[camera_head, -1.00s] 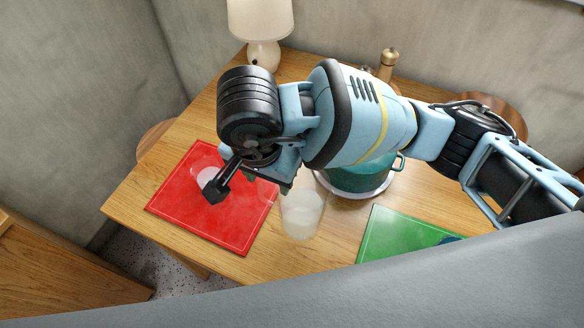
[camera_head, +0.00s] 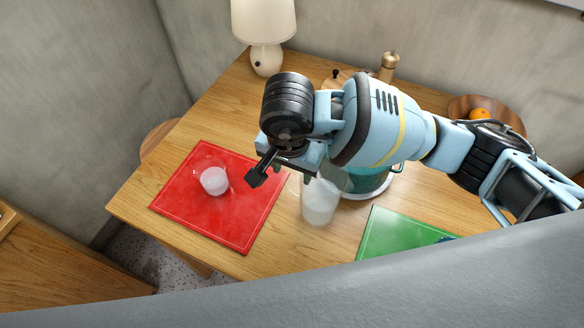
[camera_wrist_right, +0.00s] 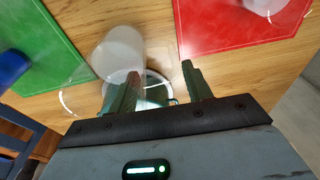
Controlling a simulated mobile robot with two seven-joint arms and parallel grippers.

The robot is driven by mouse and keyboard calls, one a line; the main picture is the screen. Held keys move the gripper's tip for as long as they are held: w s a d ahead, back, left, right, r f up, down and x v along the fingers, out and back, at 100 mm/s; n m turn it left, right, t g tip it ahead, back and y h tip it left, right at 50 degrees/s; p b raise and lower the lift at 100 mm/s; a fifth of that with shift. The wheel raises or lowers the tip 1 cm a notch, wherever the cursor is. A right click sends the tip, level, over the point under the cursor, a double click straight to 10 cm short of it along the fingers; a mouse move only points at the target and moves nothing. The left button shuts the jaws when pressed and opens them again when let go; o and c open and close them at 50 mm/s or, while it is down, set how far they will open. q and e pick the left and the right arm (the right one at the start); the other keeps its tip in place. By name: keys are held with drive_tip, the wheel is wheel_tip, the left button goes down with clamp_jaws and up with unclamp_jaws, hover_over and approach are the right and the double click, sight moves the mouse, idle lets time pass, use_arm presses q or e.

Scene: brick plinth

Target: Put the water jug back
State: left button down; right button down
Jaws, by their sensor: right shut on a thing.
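The clear water jug (camera_head: 320,207), with whitish water in its lower part, is just right of the red mat in the head view, partly hidden by my right arm. It also shows as a pale blurred shape in the right wrist view (camera_wrist_right: 118,52). My right gripper (camera_head: 285,170) is shut on the jug; the grip itself is mostly hidden. Its two dark fingers (camera_wrist_right: 160,74) show in the wrist view with a gap between the tips. I cannot tell whether the jug touches the table. My left gripper is not in view.
A glass of water (camera_head: 214,181) stands on the red mat (camera_head: 235,229). A teal pot (camera_head: 370,182) is close behind and right of the jug. A green mat (camera_head: 395,238), lamp (camera_head: 264,25), pepper mill (camera_head: 388,68) and an orange (camera_head: 479,114) in a bowl are around the wooden table (camera_head: 150,190).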

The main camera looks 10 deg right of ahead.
drive_tip(key=shift+f, duration=0.35)
drive_tip(key=c, duration=0.6)
unclamp_jaws()
drive_tip(key=shift+f, duration=0.1)
drive_tip(key=shift+c, duration=0.2)
wheel_tip(320, 180, up, 12)
drive_tip(key=s, duration=0.1)
drive_tip(key=shift+s+a, duration=0.3)
drive_tip(key=shift+a, duration=0.05)
